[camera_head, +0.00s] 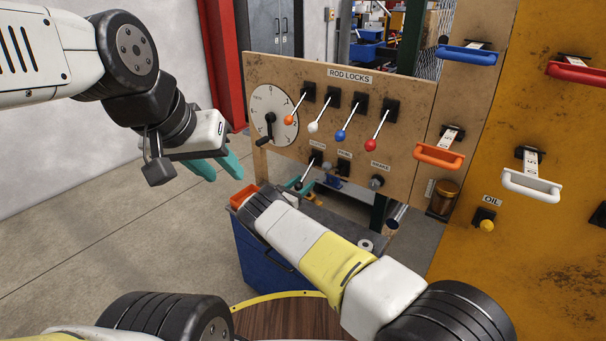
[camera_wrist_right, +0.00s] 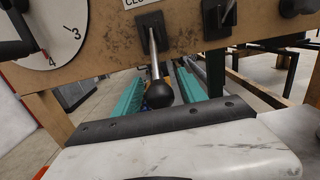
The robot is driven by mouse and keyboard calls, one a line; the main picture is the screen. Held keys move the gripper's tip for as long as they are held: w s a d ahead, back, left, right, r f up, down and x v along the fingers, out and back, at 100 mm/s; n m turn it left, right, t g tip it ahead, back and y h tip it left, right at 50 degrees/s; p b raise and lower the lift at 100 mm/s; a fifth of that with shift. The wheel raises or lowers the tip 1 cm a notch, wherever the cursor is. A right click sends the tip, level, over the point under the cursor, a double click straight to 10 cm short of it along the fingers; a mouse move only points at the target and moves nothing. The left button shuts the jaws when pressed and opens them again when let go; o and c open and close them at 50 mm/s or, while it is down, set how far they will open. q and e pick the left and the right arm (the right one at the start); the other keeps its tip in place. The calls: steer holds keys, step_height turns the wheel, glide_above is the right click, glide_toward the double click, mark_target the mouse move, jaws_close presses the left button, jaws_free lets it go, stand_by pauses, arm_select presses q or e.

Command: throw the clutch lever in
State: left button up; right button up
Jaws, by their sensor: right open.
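The clutch lever (camera_wrist_right: 155,62) is a short metal rod with a round black knob (camera_wrist_right: 160,93). It hangs down and out from a black plate under a partly cut-off "CLU" label on the panel. My right gripper (camera_wrist_right: 161,85) is open, with one teal finger on each side of the knob in the right wrist view. Whether a finger touches it, I cannot tell. In the head view the clutch lever (camera_head: 307,172) is small and my right forearm partly hides the gripper. My left gripper (camera_head: 224,173) is open and empty, left of the panel.
The wooden panel (camera_head: 345,98) carries a dial (camera_head: 262,98) and several rod-lock levers with coloured knobs above the clutch lever. Two more controls sit to its right. A blue cabinet (camera_head: 262,262) stands below. Orange, white, blue and red handles are at the right.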

mark_target(296, 189)
steer(key=v, duration=0.7)
steer(key=shift+s+a, duration=0.25)
steer(key=shift+s, duration=0.1)
